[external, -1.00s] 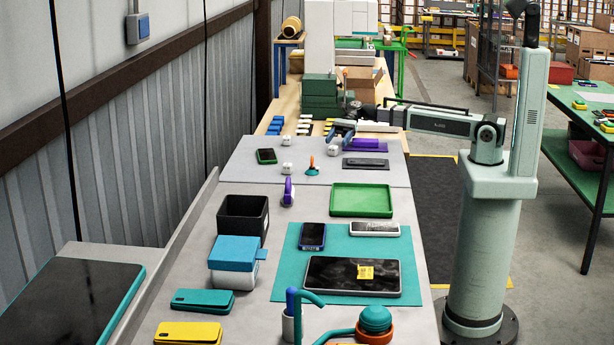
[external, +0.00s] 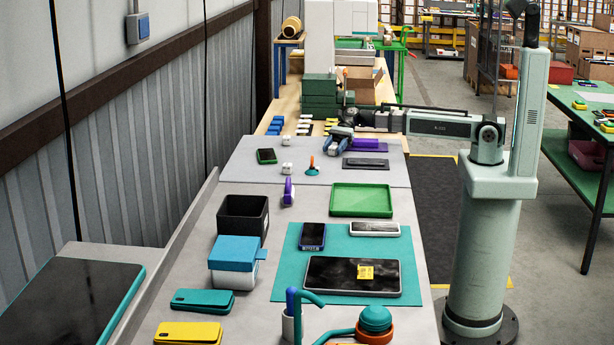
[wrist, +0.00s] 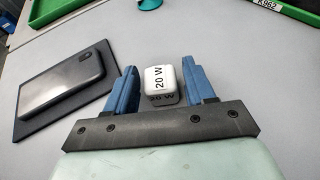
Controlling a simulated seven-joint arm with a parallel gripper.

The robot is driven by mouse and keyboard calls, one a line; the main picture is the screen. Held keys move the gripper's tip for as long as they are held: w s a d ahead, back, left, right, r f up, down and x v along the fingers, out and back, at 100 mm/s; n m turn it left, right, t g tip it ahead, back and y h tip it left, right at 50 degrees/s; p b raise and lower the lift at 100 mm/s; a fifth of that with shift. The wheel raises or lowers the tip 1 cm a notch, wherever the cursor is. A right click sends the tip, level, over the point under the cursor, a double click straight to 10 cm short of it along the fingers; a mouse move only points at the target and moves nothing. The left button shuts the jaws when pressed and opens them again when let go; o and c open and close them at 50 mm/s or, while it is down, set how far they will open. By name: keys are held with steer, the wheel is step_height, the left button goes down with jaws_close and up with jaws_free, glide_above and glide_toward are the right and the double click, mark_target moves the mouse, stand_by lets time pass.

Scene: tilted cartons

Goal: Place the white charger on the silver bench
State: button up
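A white charger (wrist: 160,80), a small rounded cube marked "20 W", stands on a light grey surface in the wrist view. My gripper (wrist: 159,73) is open, with one blue finger on each side of it and narrow gaps visible. In the external view my gripper (external: 339,147) is low over the far grey bench top (external: 245,160) and hides most of that charger. Two other small white cubes, one in front (external: 287,168) and one behind (external: 287,141), stand to its left. I cannot tell for certain which surface is the silver bench.
A grey phone on a dark mat (wrist: 28,127) lies left of my gripper in the wrist view. A green tray (external: 361,200), a black bin (external: 243,216) and a teal mat (external: 285,270) occupy the nearer bench. An orange-and-teal item (external: 312,168) stands close by.

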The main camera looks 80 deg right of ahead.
mark_target(334, 146)
steer(key=c, duration=0.9)
steer(key=shift+r, duration=0.1)
steer(key=shift+r, duration=4.9)
